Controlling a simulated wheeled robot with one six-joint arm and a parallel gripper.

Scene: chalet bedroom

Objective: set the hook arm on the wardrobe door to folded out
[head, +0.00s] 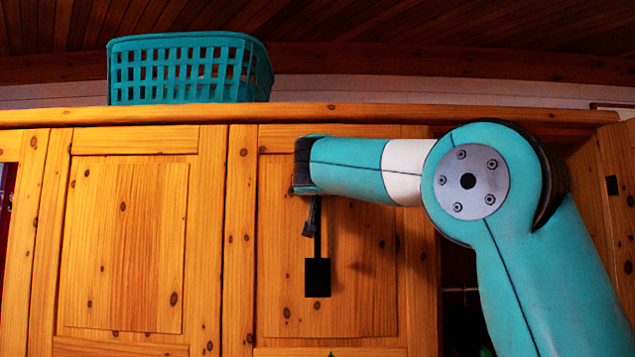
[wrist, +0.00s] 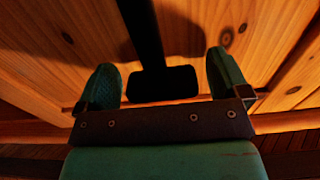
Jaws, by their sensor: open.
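The black hook arm (head: 317,278) is on the wardrobe door (head: 370,300), below my gripper (head: 311,222). In the head view it shows as a narrow bar above a dark square block. In the wrist view the hook arm (wrist: 147,35) is a bar running to a wide dark end piece. My gripper (wrist: 162,65) is open, with one teal finger on each side of that end piece and visible gaps to both. My wrist hides the upper part in the head view. I cannot tell how far the hook arm stands out from the door.
A teal basket (head: 190,70) stands on top of the wardrobe at the left. A closed panelled door (head: 125,250) is left of the hook's door. At the right the wardrobe is open and dark inside, with another door (head: 617,200) swung outward behind my arm.

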